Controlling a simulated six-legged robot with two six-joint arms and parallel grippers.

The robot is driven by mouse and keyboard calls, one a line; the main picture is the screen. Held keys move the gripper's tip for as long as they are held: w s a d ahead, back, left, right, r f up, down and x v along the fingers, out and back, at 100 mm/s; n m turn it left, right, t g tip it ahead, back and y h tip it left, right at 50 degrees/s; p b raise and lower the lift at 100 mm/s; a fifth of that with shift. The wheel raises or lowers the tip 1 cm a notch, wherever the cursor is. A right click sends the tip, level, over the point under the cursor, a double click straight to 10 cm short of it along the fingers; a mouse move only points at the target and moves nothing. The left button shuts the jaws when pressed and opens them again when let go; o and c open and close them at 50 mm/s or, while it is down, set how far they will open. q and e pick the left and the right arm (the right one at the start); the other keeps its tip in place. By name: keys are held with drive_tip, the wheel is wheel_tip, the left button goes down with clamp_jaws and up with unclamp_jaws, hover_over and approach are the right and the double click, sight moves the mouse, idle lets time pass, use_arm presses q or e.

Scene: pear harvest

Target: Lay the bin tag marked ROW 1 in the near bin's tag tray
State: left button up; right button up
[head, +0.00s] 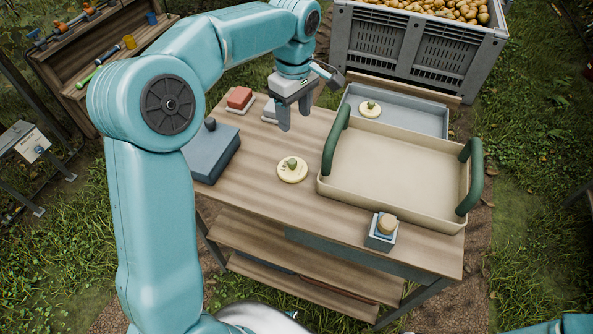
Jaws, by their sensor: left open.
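A round cream disc with a green knob (292,172) lies on the wooden table (255,190), and a similar disc (369,110) lies in a shallow grey tray (415,112) at the table's back right. They look like tags, but I cannot read ROW 1 on either. A large grey slatted bin (405,55) full of pears stands behind the table; I cannot tell whether the grey tray is its tag tray. My left gripper (295,116) is open and empty, pointing down above the back of the table, left of the grey tray. My right gripper is out of view.
A cream tray with green handles (400,175) fills the table's right side. A blue-grey box (211,155), a red block (240,97) and a small box with a tan knob (381,238) also stand there. The table's front middle is clear.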

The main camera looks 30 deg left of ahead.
use_arm(q)
hover_over(292, 161)
wheel_tip(292, 161, down, 11)
drive_tip(key=shift+w+a+r, duration=0.1)
drive_tip(key=shift+w+r, duration=0.05)
drive_tip(key=shift+r, duration=0.05)
wheel_tip(292, 161, down, 5)
drive_tip(key=shift+f+p, duration=0.1)
drive_tip(key=shift+p, duration=0.25)
clamp_jaws()
